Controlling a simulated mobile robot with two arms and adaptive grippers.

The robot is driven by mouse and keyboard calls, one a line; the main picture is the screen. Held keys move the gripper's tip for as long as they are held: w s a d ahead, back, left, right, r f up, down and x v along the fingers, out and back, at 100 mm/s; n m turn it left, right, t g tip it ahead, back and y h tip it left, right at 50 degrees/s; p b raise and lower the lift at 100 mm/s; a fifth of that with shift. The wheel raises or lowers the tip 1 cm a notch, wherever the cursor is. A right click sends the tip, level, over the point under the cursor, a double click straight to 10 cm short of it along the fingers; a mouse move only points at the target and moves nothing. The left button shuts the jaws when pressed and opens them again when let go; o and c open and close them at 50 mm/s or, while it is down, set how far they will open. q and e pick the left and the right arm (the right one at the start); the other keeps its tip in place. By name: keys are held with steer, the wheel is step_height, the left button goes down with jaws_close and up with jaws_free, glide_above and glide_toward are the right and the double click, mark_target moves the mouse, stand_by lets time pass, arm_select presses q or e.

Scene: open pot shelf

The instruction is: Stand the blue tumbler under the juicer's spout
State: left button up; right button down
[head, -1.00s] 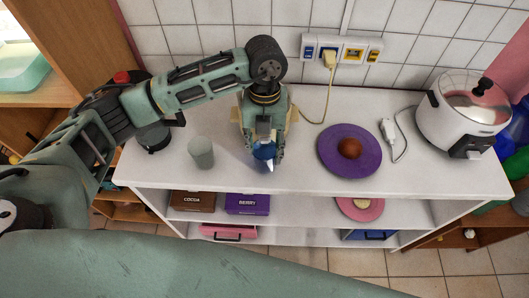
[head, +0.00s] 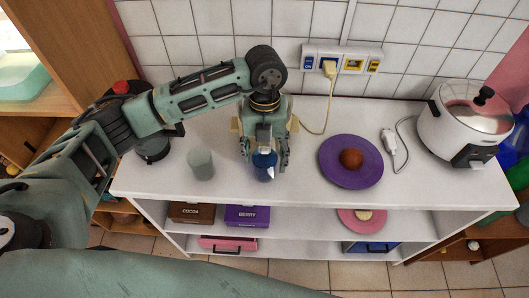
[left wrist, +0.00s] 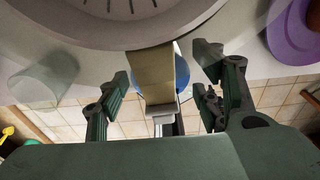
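The blue tumbler (head: 264,170) stands near the front edge of the white shelf top, partly hidden by my left gripper (head: 266,158). That gripper's fingers are spread on either side of it. In the left wrist view the gripper (left wrist: 161,75) is open, and blue of the tumbler (left wrist: 183,79) shows behind a beige spout-like piece (left wrist: 152,78). This piece juts from a large round grey body (left wrist: 90,38), apparently the juicer. In the head view my gripper covers most of the juicer. Contact between fingers and tumbler is unclear. My right gripper is out of view.
A frosted cup (head: 201,165) stands left of the gripper. A purple plate (head: 345,178) with a brown ball lies right. A white cooker (head: 455,130) stands far right. A dark appliance (head: 152,148) is left. COCOA (head: 190,213) and BERRY (head: 246,216) boxes sit below.

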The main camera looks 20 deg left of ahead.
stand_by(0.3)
arm_select(q)
steer(key=r, duration=0.4)
steer(key=w+r, duration=0.1)
steer(key=r, duration=0.7)
steer(key=shift+w+a, duration=0.2)
steer(key=shift+f, duration=0.1)
